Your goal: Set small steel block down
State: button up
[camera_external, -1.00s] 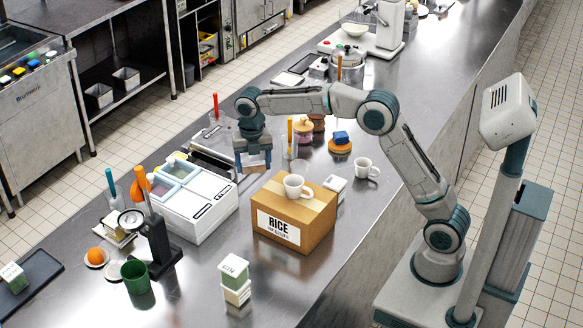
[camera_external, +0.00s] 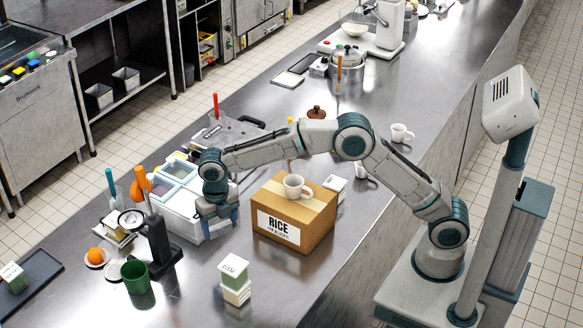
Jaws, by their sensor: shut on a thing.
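My gripper (camera_external: 221,219) points down at the near right edge of the white compartment box (camera_external: 190,226), just left of the cardboard rice box. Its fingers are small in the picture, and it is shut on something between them. The small steel block cannot be made out; what is held is hidden by the fingers and wrist. I cannot tell whether it touches the counter or the box.
The rice box (camera_external: 280,234) carries a white mug (camera_external: 296,187) close to my gripper's right. A stack of labelled containers (camera_external: 234,278) stands in front. A black stand (camera_external: 159,246) and a green cup (camera_external: 136,276) are at the left. Counter between stand and containers is clear.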

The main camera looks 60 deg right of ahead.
notch_tip(320, 180, down, 10)
jog(key=shift+f+p, duration=0.25)
jog(key=shift+p, duration=0.65)
jog(key=o, duration=1.3)
jog(key=shift+c, duration=0.2)
